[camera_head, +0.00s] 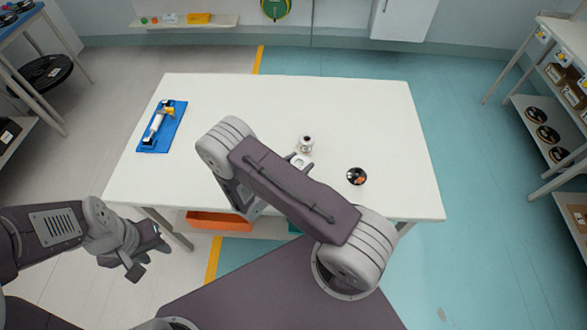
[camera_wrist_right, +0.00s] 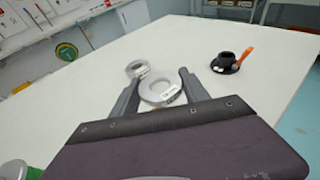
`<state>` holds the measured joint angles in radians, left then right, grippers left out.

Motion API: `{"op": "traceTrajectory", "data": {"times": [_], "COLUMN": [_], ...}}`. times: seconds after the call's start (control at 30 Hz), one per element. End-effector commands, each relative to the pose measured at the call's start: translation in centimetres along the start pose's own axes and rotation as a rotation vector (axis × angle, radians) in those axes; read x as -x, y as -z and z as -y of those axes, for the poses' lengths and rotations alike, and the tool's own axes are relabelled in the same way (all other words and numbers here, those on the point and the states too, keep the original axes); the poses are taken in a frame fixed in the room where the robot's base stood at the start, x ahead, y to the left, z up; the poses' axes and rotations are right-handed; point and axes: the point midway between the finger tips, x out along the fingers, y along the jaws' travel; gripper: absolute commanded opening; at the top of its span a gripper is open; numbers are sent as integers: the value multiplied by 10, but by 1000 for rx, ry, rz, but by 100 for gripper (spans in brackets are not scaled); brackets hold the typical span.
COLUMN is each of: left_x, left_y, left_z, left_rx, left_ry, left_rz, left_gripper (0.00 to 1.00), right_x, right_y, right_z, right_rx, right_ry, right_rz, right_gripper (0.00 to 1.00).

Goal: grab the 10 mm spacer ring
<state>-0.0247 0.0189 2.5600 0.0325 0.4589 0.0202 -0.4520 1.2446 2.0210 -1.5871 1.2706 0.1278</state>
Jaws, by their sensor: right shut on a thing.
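A pale grey spacer ring (camera_wrist_right: 160,98) with a small label sits between the two fingers of my right gripper (camera_wrist_right: 160,92), which is shut on it. The label is too small to read. A second pale ring-shaped part (camera_wrist_right: 137,69) is just beyond it on the white table (camera_wrist_right: 235,40); it also shows in the head view (camera_head: 306,140). In the head view my right gripper (camera_head: 299,160) is low over the table, partly hidden by my arm. My left gripper (camera_head: 148,262) is off the table's front left, with its fingers apart and empty.
A black round part with an orange piece (camera_head: 357,176) is on the table to the right of my right gripper. A blue mat (camera_head: 172,125) with a tool lies at the left. An orange bin (camera_head: 215,222) is under the front edge. The table's back is clear.

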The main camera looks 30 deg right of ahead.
Motion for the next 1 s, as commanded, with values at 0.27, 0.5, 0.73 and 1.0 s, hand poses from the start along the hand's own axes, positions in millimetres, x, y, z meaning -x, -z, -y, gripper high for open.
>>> {"op": "traceTrajectory", "data": {"times": [0.27, 0.5, 0.73, 1.0], "left_x": [-4, -6, -6, -6], "left_y": [0, -1, -1, -1], "left_z": [0, 0, 0, 0], "left_rx": [0, 0, 0, 0], "left_ry": [0, 0, 0, 0], "left_rz": [0, 0, 0, 0], "left_gripper": [36, 36, 36, 36], "right_x": [-24, -34, -35, -35], "right_y": [-48, -70, -72, -72], "right_z": [56, 79, 82, 81], "right_rx": [-2, -1, -2, -2], "right_ry": [5, 0, -2, -2], "right_rz": [0, 0, 0, 0], "right_gripper": [13, 13, 13, 13]}}
